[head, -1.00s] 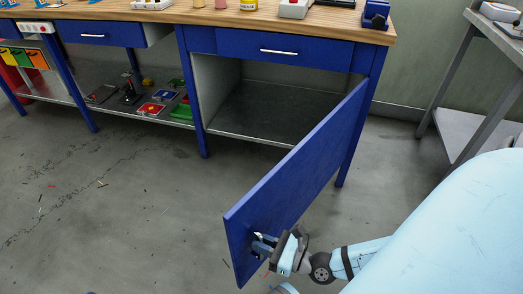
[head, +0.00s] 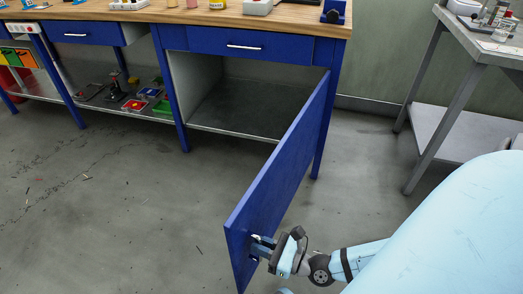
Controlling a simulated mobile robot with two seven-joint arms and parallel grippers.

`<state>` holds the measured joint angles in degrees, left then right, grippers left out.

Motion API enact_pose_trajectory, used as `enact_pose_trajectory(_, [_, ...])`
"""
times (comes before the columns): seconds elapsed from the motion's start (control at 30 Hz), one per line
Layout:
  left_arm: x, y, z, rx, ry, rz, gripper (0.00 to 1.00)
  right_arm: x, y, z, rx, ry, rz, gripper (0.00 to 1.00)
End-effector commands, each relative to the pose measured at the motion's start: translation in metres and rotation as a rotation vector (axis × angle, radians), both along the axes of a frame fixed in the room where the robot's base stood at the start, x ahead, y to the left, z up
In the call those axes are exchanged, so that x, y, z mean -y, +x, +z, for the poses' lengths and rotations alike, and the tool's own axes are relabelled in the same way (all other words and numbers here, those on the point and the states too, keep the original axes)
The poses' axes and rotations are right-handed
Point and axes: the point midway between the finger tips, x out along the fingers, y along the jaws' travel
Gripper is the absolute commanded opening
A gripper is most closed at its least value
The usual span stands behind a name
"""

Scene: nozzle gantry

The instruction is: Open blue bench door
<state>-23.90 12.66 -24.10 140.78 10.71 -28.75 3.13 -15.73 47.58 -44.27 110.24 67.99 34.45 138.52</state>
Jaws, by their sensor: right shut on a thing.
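The blue bench door (head: 285,167) stands swung wide out from the bench, hinged at the front right leg. The cabinet (head: 250,105) behind it is open and its grey shelf looks empty. My right gripper (head: 258,246) is at the free end of the door, low down, shut on what appears to be the door's handle; the jaws hide most of it. My left gripper is not in view.
The wooden bench top (head: 290,22) carries several small items. A closed blue drawer (head: 245,45) sits above the cabinet. A grey side table (head: 470,110) stands at the right. The grey floor (head: 110,215) at the left is clear apart from small debris.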

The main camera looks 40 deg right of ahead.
Motion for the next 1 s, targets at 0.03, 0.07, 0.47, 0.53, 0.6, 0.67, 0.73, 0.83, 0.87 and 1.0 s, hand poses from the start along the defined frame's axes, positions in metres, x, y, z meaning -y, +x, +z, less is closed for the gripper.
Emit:
enact_pose_trajectory(0.03, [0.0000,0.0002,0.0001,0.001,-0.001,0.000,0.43,0.0051,0.0042,0.0008,0.005,-0.002,-0.010,0.00])
enact_pose_trajectory(0.07, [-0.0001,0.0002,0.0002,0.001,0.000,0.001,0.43,0.0051,0.0042,0.0009,0.005,-0.002,-0.010,0.00])
enact_pose_trajectory(0.47, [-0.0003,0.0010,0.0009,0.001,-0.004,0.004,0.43,0.0045,0.0041,0.0012,0.006,-0.001,-0.009,0.00])
enact_pose_trajectory(0.53, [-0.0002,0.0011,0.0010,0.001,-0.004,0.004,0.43,0.0045,0.0041,0.0013,0.006,-0.001,-0.009,0.17])
enact_pose_trajectory(0.6, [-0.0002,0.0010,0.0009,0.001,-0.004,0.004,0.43,0.0041,0.0037,0.0014,0.006,-0.001,-0.008,0.21])
enact_pose_trajectory(0.67, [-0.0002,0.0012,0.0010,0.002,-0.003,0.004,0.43,0.0035,0.0032,0.0012,0.005,-0.001,-0.007,0.21])
enact_pose_trajectory(0.73, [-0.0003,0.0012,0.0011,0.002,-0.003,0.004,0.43,0.0027,0.0026,0.0011,0.004,0.000,-0.006,0.21])
enact_pose_trajectory(0.83, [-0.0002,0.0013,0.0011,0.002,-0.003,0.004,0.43,0.0019,0.0020,0.0010,0.004,-0.001,-0.004,0.21])
enact_pose_trajectory(0.87, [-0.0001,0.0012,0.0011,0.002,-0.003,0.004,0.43,0.0017,0.0019,0.0009,0.004,-0.001,-0.004,0.21])
enact_pose_trajectory(1.0, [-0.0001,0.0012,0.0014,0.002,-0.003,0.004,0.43,0.0011,0.0013,0.0015,0.002,0.000,-0.003,0.21])
